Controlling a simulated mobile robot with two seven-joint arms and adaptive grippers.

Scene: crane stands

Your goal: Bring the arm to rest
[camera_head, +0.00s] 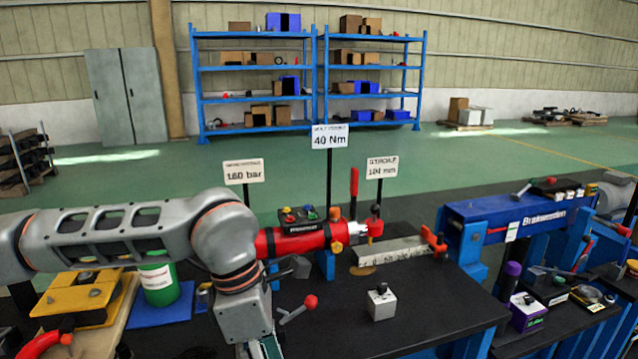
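My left arm (120,232) comes in from the left, level across the bench, and bends down at the wrist (243,312). The wrist points down at the bottom edge, and its fingers do not show, so whether it is open or shut is hidden. My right gripper is not in view. Behind the wrist a red cylinder (325,238) lies level on the stand, with a small control box (298,222) on top. The arm covers its left end.
The dark bench top (410,315) holds a small grey block with a knob (381,303). A green can (158,282) and yellow equipment (80,300) stand at left. Three signs rise behind the cylinder, including the 40 Nm sign (330,136). A blue beam (520,215) stands at right.

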